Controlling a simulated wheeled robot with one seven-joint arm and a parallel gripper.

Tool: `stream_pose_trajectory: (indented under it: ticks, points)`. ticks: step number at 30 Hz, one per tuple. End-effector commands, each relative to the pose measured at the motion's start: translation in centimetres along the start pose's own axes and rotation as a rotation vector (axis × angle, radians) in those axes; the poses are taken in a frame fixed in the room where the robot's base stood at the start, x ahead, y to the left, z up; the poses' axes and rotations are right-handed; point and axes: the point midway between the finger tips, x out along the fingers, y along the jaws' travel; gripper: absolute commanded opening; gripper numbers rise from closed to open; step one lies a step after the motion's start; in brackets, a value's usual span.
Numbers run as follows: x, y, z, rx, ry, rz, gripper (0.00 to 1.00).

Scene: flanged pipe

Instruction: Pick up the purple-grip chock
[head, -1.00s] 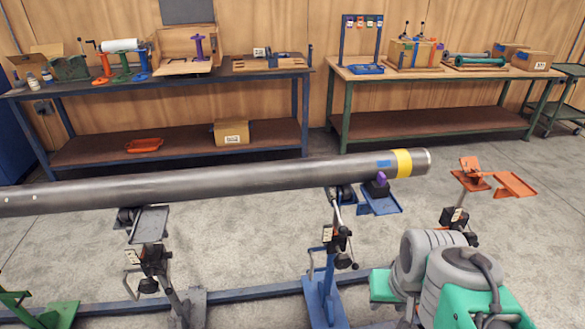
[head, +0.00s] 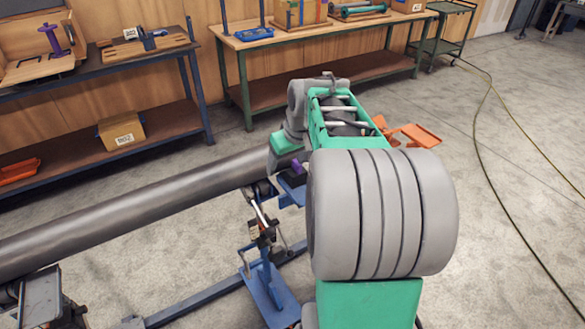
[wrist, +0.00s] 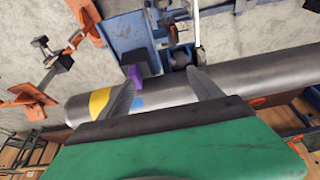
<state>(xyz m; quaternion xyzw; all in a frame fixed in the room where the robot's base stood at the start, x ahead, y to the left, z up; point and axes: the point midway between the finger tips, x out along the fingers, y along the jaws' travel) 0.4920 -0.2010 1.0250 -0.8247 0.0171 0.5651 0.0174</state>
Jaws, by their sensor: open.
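The purple-grip chock (head: 296,169) has a dark body and a purple grip. It sits on the blue tray of a pipe stand, close against the side of the steel pipe (head: 150,205). In the wrist view its purple grip (wrist: 133,74) shows just beyond the left fingertip, near the pipe's yellow and blue bands. My gripper (wrist: 161,80) is open with nothing held, its two fingers apart over the pipe. I cannot tell whether the left finger touches the chock. In the head view my arm hides the fingers and the pipe's end.
The blue pipe stand (head: 268,290) stands under the pipe. An orange stand (head: 412,135) is just past my arm. Two workbenches line the wall, one with a wooden top (head: 300,40). A cable (head: 490,110) lies on the open floor at right.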

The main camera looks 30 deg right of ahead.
Motion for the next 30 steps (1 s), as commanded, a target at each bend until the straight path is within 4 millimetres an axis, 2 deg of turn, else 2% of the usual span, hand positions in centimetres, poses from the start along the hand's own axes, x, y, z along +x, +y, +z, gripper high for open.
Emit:
stream_pose_trajectory:
  ticks: [1, 3, 5, 19, 26, 30]
  points:
    - [0.0, 2.2, -0.5, 0.007, 0.007, 0.003, 0.75]
    - [0.2, 3.8, -0.9, 0.004, 0.015, 0.006, 0.75]
    - [0.7, 4.4, -1.0, 0.002, 0.019, 0.006, 0.75]
    - [7.6, 5.0, -0.6, 0.006, 0.02, 0.009, 0.75]
    - [8.0, 5.1, -0.6, 0.006, 0.022, 0.011, 0.75]
    - [8.0, 5.1, -0.6, 0.006, 0.022, 0.011, 0.64]
